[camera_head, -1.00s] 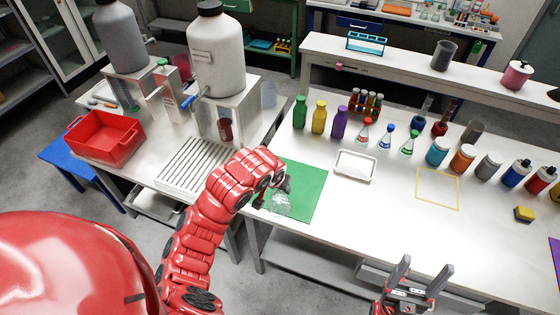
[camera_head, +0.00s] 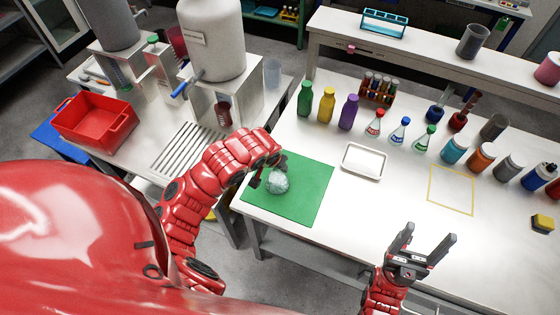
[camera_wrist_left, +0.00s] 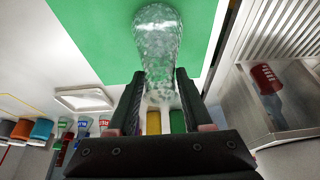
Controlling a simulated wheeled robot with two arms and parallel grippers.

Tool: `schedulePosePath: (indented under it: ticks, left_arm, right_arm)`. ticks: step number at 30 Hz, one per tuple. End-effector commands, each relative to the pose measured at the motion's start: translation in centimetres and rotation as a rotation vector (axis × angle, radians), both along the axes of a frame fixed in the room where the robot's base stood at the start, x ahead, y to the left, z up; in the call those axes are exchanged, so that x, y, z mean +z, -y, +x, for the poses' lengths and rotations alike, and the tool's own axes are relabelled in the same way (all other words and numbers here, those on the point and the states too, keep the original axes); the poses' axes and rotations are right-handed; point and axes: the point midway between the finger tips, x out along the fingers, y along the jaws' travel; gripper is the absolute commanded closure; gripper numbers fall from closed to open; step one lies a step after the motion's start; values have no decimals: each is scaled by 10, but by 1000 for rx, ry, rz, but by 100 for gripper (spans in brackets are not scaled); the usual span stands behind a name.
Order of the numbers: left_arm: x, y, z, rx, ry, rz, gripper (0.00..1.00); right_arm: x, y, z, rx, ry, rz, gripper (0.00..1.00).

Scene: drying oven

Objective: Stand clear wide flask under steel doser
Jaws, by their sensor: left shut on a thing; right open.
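The clear wide flask (camera_head: 278,182) is in my left gripper (camera_head: 268,175), over the left part of the green mat (camera_head: 305,207). In the left wrist view the flask (camera_wrist_left: 158,40) points away from the gripper, its narrow part between the two dark fingers (camera_wrist_left: 159,82). I cannot tell whether it touches the mat. A grey tank (camera_head: 108,24), likely the steel doser, stands on a white stand at the back left; its outlet is not clear. My right gripper (camera_head: 428,242) is open and empty above the bench's front.
A cream tank (camera_head: 212,42) with a blue tap stands nearer, with a dark red cup (camera_head: 223,114) below it. A slatted drain (camera_head: 188,148) lies in front. A red crate (camera_head: 95,122) is at left. Several bottles and a white tray (camera_head: 362,162) occupy the bench.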

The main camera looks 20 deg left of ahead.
Motion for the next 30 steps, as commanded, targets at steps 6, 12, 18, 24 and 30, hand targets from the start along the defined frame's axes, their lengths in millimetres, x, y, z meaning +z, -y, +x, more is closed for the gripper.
schedulePosePath:
  ticks: [6,12,18,24,30]
  left_arm:
    - [-3,0,-2,0,2,-1,100]
    - [-7,0,-2,0,1,-1,100]
    - [-6,0,-2,0,0,-1,20]
    - [-6,0,-2,0,0,0,20]
    - [1,0,-3,1,2,-3,20]
  right_arm:
    - [-1,0,0,0,0,0,28]
    - [-4,0,0,0,0,0,28]
    - [-3,0,0,0,0,0,28]
    - [-3,0,0,0,0,0,28]
    - [-2,0,0,0,0,0,28]
